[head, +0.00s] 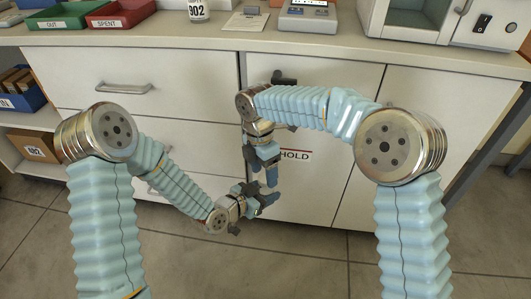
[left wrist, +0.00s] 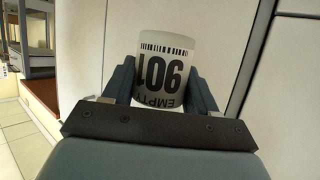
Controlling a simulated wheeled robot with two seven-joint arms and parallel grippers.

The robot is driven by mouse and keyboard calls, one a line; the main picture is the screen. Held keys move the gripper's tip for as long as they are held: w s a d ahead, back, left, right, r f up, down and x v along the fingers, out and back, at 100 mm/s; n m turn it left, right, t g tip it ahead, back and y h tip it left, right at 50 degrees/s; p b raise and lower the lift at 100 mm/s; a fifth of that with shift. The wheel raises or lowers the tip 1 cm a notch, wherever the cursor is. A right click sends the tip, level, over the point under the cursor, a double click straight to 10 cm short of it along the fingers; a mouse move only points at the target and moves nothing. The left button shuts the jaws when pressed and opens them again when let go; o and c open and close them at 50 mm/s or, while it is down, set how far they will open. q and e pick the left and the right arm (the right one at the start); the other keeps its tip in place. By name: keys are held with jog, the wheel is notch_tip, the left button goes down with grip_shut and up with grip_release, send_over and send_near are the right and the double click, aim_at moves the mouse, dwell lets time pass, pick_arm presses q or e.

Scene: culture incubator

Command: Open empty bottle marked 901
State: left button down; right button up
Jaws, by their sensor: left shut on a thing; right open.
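The bottle marked 901 (left wrist: 163,75) shows in the left wrist view, with its white label reading EMPTY upside down in the picture. My left gripper (left wrist: 160,90) is shut on it, one finger on each side. In the head view my left gripper (head: 252,203) is low in front of the cabinet, and I cannot clearly make out the bottle there. My right gripper (head: 268,172) is open, pointing down just above the left one. The bottle's cap is not visible in either view.
A bottle marked 902 (head: 197,11) stands on the counter (head: 165,31), near a red SPENT tray (head: 118,15) and a green OUT tray (head: 56,20). A scale-like device (head: 308,16) and a white incubator (head: 420,20) stand further right. Cabinet fronts (head: 180,65) are close behind both grippers.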

aim_at(266, 191)
jog(key=m, duration=0.7)
jog(key=shift+r, duration=0.25)
jog(key=m, duration=0.3)
jog(key=shift+r+m, duration=0.25)
jog(key=shift+m, duration=0.05)
jog(key=m, duration=0.3)
jog(key=shift+w+r, duration=0.15)
jog(key=shift+r, duration=0.15)
jog(key=m, duration=0.2)
jog(key=r+m, duration=0.1)
jog(key=m, duration=0.3)
jog(key=shift+w+d+r+m, duration=0.1)
jog(key=shift+w+r+m, duration=0.15)
jog(key=shift+m, duration=0.05)
jog(key=m, duration=0.2)
jog(key=r+m, duration=0.1)
jog(key=m, duration=0.3)
jog(key=shift+w+r+t+y, duration=0.3)
jog(key=shift+r+t+y, duration=0.1)
jog(key=shift+f+m, duration=0.2)
jog(key=shift+m, duration=0.1)
notch_tip(266, 191, down, 8)
jog(key=shift+d+r, duration=0.1)
jog(key=shift+r, duration=0.15)
jog(key=shift+c, duration=0.2)
